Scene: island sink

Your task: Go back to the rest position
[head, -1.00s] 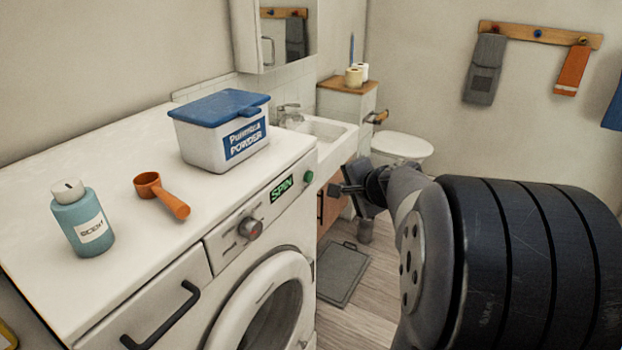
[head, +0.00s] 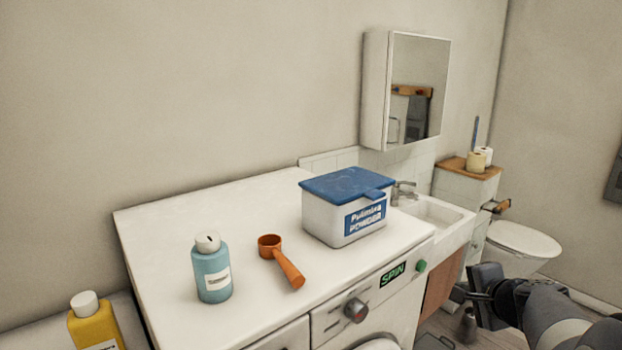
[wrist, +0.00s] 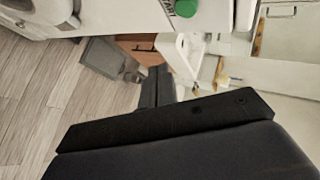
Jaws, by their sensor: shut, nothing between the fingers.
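My gripper (head: 460,292) is at the lower right of the head view, in front of the sink cabinet and right of the washing machine (head: 250,205). Its dark fingers are shut and hold nothing. It is apart from the machine. In the wrist view, the dark fingers (wrist: 157,88) show near the middle, and a large dark part of my own arm fills the bottom.
On the machine top stand a blue bottle (head: 212,270), an orange scoop (head: 285,266) and a blue-lidded powder box (head: 322,217). A yellow bottle (head: 92,325) is lower left. The sink (head: 440,212) and toilet (head: 522,240) are right. A grey mat (wrist: 100,58) lies on the floor.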

